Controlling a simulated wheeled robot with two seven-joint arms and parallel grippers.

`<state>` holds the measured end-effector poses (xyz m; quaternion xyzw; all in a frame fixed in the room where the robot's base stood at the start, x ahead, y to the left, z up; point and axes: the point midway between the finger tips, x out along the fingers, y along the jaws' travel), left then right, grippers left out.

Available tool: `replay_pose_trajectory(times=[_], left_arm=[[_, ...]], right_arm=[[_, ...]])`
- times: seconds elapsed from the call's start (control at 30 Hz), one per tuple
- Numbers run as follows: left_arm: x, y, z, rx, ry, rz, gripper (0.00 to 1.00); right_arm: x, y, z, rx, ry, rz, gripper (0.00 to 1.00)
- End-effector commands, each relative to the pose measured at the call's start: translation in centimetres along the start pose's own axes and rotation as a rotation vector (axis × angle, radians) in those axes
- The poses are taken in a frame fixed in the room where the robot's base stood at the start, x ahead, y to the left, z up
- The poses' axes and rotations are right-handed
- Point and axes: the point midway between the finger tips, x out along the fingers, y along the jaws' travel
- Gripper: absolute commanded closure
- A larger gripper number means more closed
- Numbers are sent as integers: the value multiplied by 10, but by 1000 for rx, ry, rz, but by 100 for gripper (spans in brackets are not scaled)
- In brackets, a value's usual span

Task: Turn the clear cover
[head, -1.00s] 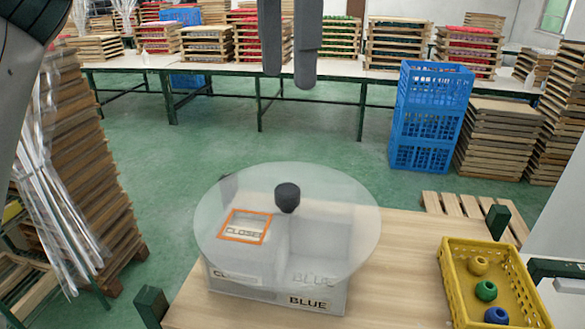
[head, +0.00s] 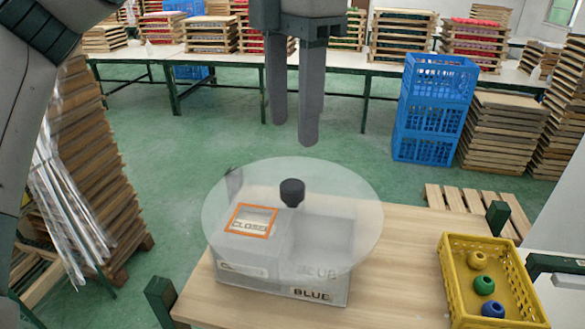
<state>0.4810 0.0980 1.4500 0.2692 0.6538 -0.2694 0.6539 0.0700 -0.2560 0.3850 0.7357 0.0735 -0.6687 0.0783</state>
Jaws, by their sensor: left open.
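The clear cover (head: 345,215) is a round, see-through disc with a black knob (head: 292,192) at its middle. It lies over a grey box (head: 230,280) on the wooden table. An orange square frame (head: 268,235) on the left of the disc surrounds a label reading "CLOSED". A "BLUE" label shows on the box front, and another shows faintly through the cover. My left gripper (head: 292,132) points down above the knob, open and empty, apart from it. My right gripper is not in view.
Green posts (head: 160,300) rise at the table edges. Blue crates (head: 428,115) and stacked wooden trays stand behind. The wooden tabletop (head: 385,285) between box and crate is clear.

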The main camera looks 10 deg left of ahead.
Motion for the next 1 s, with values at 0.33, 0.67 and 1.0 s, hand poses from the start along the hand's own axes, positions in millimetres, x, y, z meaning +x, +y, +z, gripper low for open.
replay_pose_trajectory(times=[0.33, 0.67, 1.0], left_arm=[[60, 0, -1, 1, 4, -1, 53], [98, 0, -1, 0, 1, -1, 53], [103, 0, 0, 0, 0, 0, 53]], right_arm=[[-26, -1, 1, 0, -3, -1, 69], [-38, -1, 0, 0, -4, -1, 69], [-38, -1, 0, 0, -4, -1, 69]])
